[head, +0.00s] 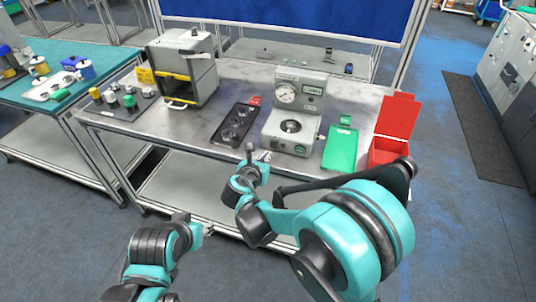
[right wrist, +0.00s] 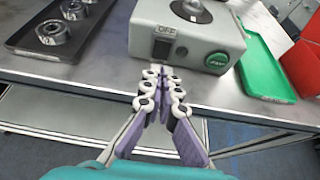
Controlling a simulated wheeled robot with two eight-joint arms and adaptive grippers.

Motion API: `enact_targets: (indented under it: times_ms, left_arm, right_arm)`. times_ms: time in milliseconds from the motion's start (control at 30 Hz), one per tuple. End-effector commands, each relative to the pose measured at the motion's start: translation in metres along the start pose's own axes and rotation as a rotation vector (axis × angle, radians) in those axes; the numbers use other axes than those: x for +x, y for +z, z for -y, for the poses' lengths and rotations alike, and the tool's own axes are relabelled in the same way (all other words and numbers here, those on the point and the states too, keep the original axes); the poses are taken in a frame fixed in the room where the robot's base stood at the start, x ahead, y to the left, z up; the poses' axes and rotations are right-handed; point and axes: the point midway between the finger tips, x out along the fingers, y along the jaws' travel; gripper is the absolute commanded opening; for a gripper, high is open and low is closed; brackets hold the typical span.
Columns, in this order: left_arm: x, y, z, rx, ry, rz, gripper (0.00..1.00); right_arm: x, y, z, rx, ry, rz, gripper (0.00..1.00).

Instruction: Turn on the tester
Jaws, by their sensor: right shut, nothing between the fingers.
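The tester (head: 294,115) is a grey machine with a round gauge, standing on the metal table. In the right wrist view its base (right wrist: 200,30) shows a dark switch (right wrist: 161,48) under an "OFF" label and a green round button (right wrist: 217,61) to the right. My right gripper (head: 264,156) is at the table's front edge, in front of the tester's lower left. In the right wrist view its fingers (right wrist: 165,85) are shut and empty, just below the switch and apart from it. My left gripper (head: 208,229) is low in front of the table, too small to read.
A black tray with round metal parts (head: 236,125) lies left of the tester. A green tray (head: 340,150) and an open red bin (head: 388,150) are to the right. A grey machine with yellow trim (head: 185,70) stands at the back left. The table's front edge is close to my right gripper.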

Motion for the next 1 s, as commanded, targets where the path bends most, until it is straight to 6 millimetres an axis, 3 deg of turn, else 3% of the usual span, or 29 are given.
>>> enact_targets:
  times_ms: [100,400,600,1000]
  left_arm:
    - [-0.010,-0.008,0.000,0.000,0.000,-0.001,0.40]
    - [-0.021,-0.016,0.000,0.000,0.000,-0.001,0.40]
    - [-0.024,-0.018,0.000,0.000,0.000,-0.001,0.40]
    - [-0.023,-0.018,0.000,0.000,0.000,-0.001,0.40]
  right_arm:
    - [-0.027,0.004,-0.001,-0.002,0.004,0.000,0.00]
    - [-0.079,0.003,0.000,-0.001,0.002,0.000,0.00]
    - [-0.091,0.002,0.000,-0.001,0.000,0.000,0.00]
    - [-0.091,0.001,0.001,-0.002,0.004,-0.001,0.00]
